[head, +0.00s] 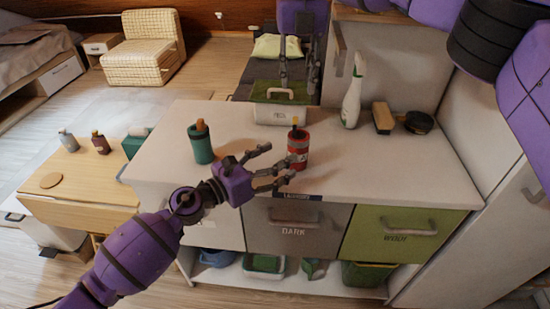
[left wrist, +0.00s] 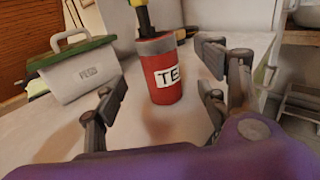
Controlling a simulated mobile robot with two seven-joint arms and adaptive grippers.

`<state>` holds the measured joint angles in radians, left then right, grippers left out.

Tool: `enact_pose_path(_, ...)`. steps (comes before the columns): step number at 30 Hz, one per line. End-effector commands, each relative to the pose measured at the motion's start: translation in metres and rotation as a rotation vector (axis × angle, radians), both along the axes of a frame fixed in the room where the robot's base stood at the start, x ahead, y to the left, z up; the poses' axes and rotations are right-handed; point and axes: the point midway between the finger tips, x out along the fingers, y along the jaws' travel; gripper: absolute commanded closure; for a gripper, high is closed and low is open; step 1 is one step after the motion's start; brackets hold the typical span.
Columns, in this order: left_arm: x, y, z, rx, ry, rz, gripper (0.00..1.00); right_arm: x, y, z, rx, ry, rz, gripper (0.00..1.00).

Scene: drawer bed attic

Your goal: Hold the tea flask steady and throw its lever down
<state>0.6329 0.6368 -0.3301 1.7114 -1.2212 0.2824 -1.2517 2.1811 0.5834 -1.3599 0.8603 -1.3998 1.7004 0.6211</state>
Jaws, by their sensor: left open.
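The tea flask (head: 298,150) is a red cylinder with a grey top band and a white label. It stands upright on the white counter. Its lever (left wrist: 142,18), dark with a yellow tip, sticks up from the top in the left wrist view. My left gripper (head: 278,168) is open beside the flask, its fingers pointing at it. In the left wrist view the flask (left wrist: 163,80) stands beyond and between the spread fingers, with no visible contact. My right gripper (head: 298,75) hangs at the top of the head view, fingers pointing down and apart, above and behind the flask.
A green flask (head: 201,146) with a brown top stands left on the counter. A green-lidded white box (head: 280,112) stands behind the tea flask. A spray bottle (head: 352,95), a brush (head: 382,118) and a dark round item (head: 418,122) are at right. The front right counter is clear.

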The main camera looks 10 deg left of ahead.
Motion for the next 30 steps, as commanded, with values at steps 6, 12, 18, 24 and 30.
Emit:
enact_pose_path(6, 0.018, -0.016, 0.000, 0.024, -0.018, 0.000, 0.33, 0.000, 0.000, 0.000, 0.000, 0.000, 0.000, 0.69)
enact_pose_path(12, 0.039, -0.039, 0.001, 0.021, -0.016, 0.001, 0.33, 0.000, 0.000, 0.000, 0.000, 0.000, 0.000, 0.69)
enact_pose_path(18, 0.053, -0.052, 0.000, 0.021, -0.014, 0.002, 0.33, 0.000, 0.000, 0.000, 0.000, 0.000, 0.000, 0.69)
enact_pose_path(24, 0.056, -0.056, 0.000, 0.022, -0.014, 0.002, 0.33, 0.000, 0.000, 0.000, 0.000, 0.000, 0.000, 0.69)
enact_pose_path(30, 0.056, -0.055, 0.000, 0.021, -0.014, 0.002, 0.40, 0.000, 0.000, 0.000, 0.000, 0.000, 0.000, 0.69)
